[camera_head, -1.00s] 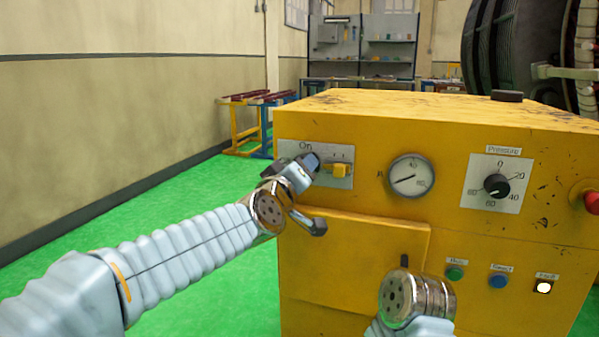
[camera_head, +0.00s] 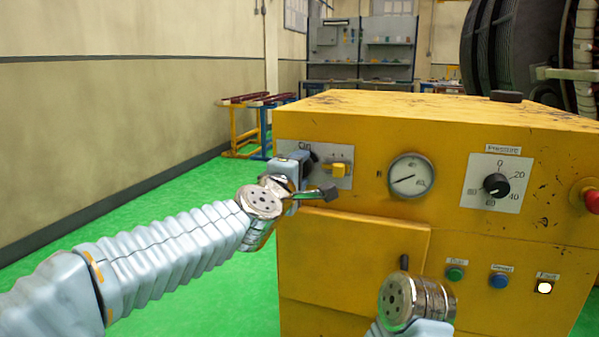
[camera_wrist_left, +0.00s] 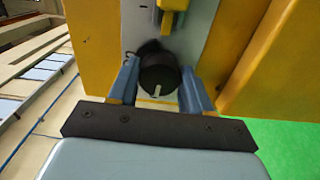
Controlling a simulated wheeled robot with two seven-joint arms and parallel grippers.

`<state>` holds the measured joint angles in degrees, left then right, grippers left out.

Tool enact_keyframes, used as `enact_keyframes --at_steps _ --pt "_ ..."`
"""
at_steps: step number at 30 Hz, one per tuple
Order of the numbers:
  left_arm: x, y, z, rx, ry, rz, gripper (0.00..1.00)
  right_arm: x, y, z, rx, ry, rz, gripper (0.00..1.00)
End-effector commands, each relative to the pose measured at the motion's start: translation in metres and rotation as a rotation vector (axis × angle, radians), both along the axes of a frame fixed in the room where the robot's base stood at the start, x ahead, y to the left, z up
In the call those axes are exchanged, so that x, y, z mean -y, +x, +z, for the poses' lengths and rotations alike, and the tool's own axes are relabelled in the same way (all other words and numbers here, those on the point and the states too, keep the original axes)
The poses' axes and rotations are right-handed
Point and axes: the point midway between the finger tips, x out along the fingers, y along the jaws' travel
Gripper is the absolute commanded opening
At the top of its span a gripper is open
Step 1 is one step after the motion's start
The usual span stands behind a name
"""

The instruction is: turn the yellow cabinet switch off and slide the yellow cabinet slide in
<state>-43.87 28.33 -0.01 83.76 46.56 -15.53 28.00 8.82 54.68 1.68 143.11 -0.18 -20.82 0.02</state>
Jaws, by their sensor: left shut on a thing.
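The yellow cabinet (camera_head: 360,125) fills the right of the head view. Its switch is a round black knob with a white mark, seen in the left wrist view (camera_wrist_left: 158,73) between the blue fingers. My left gripper (camera_head: 306,163) is shut on this knob; in the head view it hides most of the knob and part of the "On" label. The yellow slide (camera_head: 338,170) sits just right of the knob on the same grey plate, and shows at the top of the left wrist view (camera_wrist_left: 173,15). My right wrist shows at bottom centre; its gripper's jaws (camera_head: 404,263) cannot be made out.
The cabinet front also holds a gauge (camera_head: 411,176), a pressure dial (camera_head: 496,185), several buttons and a red knob (camera_head: 592,201) at the right edge. A protruding yellow panel (camera_head: 350,262) lies below the left gripper. Green floor (camera_head: 180,210) is clear on the left.

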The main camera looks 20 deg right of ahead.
Motion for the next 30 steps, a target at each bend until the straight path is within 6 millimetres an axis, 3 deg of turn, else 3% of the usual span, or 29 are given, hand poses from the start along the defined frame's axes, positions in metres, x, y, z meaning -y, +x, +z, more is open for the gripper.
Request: enact_keyframes --at_steps 19,20,24,30 --pt "-0.0009 0.0009 -0.001 -0.03 -0.041 0.002 0.18 0.0 0.0 -0.001 0.0 0.0 0.0 0.43" --pt "-0.0008 0.0009 -0.0011 -0.03 -0.041 0.002 0.52 0.0 0.0 -0.001 0.0 0.0 0.0 0.43" --pt "-0.0007 0.0007 -0.0009 -0.029 -0.041 0.002 0.73 0.0 0.0 -0.0009 0.0 0.0 0.0 0.43" --pt "-0.0002 0.0004 -0.0005 -0.028 -0.04 0.001 0.74 0.0 0.0 -0.0009 0.0 0.0 0.0 0.43"
